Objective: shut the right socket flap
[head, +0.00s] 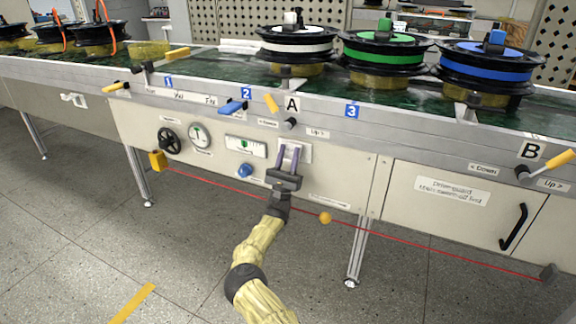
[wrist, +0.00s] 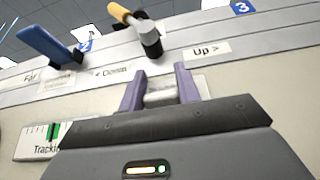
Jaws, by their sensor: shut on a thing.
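A pale socket plate (head: 305,153) is on the front panel of the bench, below the letter A label. My gripper (head: 289,157) is in front of it, with its two purple fingers reaching up to the plate. In the wrist view, my gripper (wrist: 159,91) has its fingers on either side of a small pale grey piece, which looks like a socket flap (wrist: 160,96). The fingers are shut on it. The fingers and gripper body hide much of the socket, so I cannot tell the flap's angle or whether it is the right one.
Above the socket are a black-based lever (head: 291,124) and a blue handle (head: 233,107). A blue knob (head: 244,170) and a tracking gauge (head: 245,147) are to the left. A red cord with a yellow ball (head: 325,217) runs below.

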